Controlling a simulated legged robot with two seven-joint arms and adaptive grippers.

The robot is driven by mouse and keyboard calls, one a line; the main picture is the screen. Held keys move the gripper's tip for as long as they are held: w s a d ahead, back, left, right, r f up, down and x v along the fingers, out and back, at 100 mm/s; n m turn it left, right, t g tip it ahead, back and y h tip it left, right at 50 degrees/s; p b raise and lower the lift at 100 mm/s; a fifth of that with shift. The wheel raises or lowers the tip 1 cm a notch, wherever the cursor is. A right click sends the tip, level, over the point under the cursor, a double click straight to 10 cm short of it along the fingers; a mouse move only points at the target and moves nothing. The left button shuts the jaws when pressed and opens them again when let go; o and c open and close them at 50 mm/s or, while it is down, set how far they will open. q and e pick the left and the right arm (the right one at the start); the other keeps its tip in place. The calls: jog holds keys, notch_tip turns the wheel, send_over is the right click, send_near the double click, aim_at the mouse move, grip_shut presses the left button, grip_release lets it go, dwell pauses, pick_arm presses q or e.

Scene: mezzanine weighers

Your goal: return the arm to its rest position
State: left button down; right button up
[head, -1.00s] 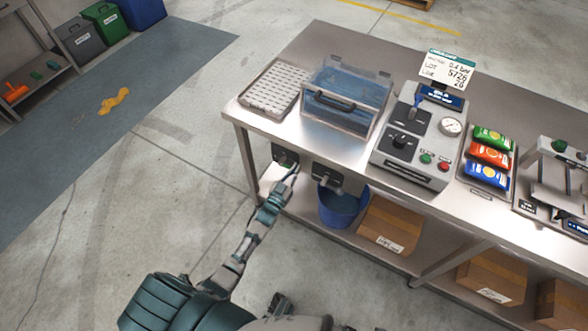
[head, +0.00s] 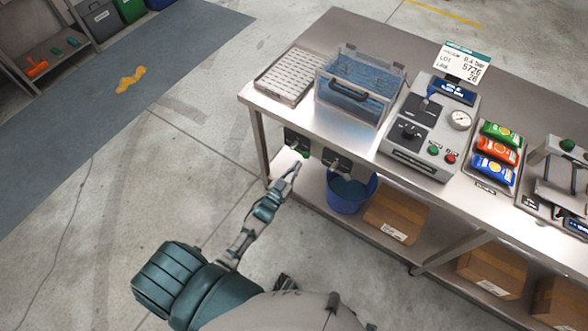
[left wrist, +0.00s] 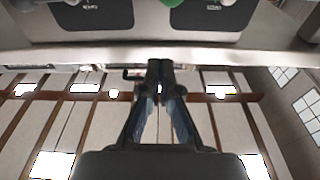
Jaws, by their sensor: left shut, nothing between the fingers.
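My left arm reaches up from the bottom of the head view. My left gripper (head: 294,170) is in front of the steel table's front left part, below the tabletop's level in the picture. In the left wrist view the left gripper (left wrist: 160,68) points away with its two fingertips together and nothing between them. My right gripper is not in view.
Floor at left is clear.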

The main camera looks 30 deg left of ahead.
pick_arm(q)
jog(key=s+d+f+g+y, duration=0.1)
jog(key=s+f+g, duration=0.5)
jog(key=f, duration=0.5)
jog(key=s+d+f+g, duration=0.25)
jog(key=s+f, duration=0.45)
jog(key=f, duration=0.4)
jog(key=s+d+f+g, duration=0.1)
jog(key=s+f+g, duration=0.3)
jog(key=s, duration=0.7)
jog(key=s+d+f+m+g, duration=0.1)
jog(key=s+f+g, duration=0.4)
jog(key=s, duration=0.6)
notch_tip(320, 180, down, 2)
jog(key=shift+f+y, duration=0.25)
jog(key=shift+y, duration=0.05)
jog(key=shift+g, duration=0.25)
